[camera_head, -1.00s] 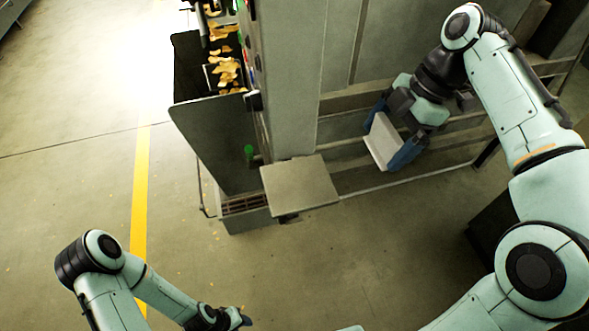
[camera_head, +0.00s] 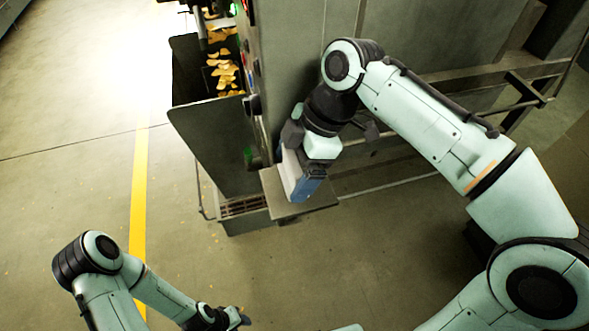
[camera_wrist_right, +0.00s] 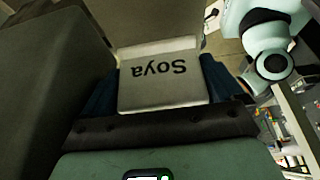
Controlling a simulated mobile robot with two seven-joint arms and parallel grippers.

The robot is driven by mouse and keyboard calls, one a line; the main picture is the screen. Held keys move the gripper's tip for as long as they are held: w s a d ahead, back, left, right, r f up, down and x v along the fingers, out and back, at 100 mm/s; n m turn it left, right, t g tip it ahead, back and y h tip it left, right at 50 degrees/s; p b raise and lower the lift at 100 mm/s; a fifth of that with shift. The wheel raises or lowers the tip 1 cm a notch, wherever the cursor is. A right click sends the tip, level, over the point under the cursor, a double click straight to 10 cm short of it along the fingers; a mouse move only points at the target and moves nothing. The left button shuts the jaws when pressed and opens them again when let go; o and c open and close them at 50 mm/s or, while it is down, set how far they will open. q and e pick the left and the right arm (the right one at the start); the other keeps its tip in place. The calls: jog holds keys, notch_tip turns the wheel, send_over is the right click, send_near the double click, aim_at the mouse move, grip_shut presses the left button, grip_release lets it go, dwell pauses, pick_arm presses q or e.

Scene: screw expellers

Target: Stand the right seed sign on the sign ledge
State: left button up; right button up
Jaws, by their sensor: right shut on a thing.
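A whitish sign (camera_head: 291,172) is held between the blue fingers of my right gripper (camera_head: 304,186). In the right wrist view the sign (camera_wrist_right: 163,92) reads "Soya", upside down, with a blue finger on each side. The sign is over the flat grey ledge (camera_head: 322,203) that juts from the machine. I cannot tell whether its lower edge touches the ledge. The gripper and sign hide part of the ledge. My left gripper (camera_head: 240,318) is low in the head view, away from the ledge, too small to read its jaws.
The tall grey machine cabinet (camera_head: 290,60) stands just behind the ledge. A dark bin with yellowish flakes (camera_head: 226,75) is to its left. Rails (camera_head: 400,178) run right of the ledge. The floor in front is clear, with a yellow line (camera_head: 139,190).

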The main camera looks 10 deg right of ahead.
jog(key=shift+f, duration=0.8)
jog(key=shift+s+d+f, duration=0.1)
jog(key=shift+s, duration=0.15)
pick_arm(q)
jog(key=shift+s+f, duration=0.25)
jog(key=shift+s, duration=0.1)
pick_arm(e)
jog(key=shift+w, duration=0.15)
jog(key=shift+f, duration=0.2)
jog(key=o, duration=0.7)
jog(key=shift+r, duration=0.1)
jog(key=shift+c, duration=0.2)
